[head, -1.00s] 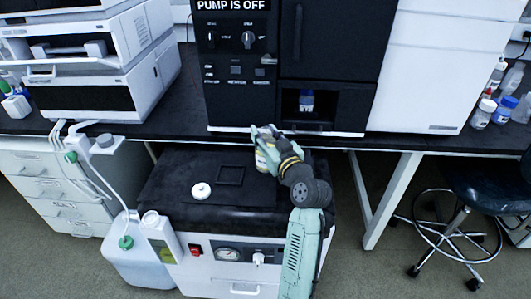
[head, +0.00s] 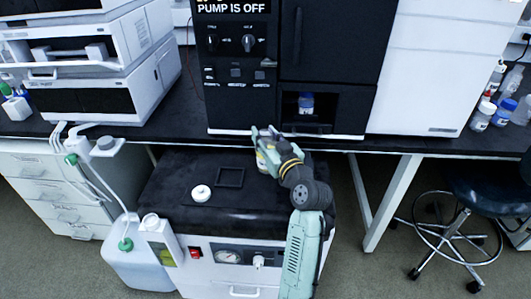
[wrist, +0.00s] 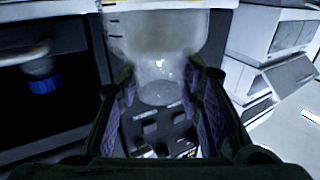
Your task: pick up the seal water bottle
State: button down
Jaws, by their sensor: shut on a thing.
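The seal water bottle is a clear bottle (wrist: 155,40) in the wrist view, with dark marks on its side and a narrower neck lying between my fingers. My gripper (wrist: 160,92) is shut on this neck, one finger on each side. In the head view my gripper (head: 266,138) is in front of the black instrument, above the back right of the black-topped cart. A small part of the bottle (head: 262,161) shows beside it, yellowish at the side; the rest is hidden by my gripper and arm.
The black-topped cart (head: 165,183) bears a white round cap (head: 201,193) and an empty square frame (head: 230,178). A blue-capped bottle (head: 306,104) stands in the instrument's recess. The bench edge (head: 400,142) runs behind. A stool (head: 480,205) stands at right.

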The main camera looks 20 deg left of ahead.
jog(key=shift+f, duration=0.25)
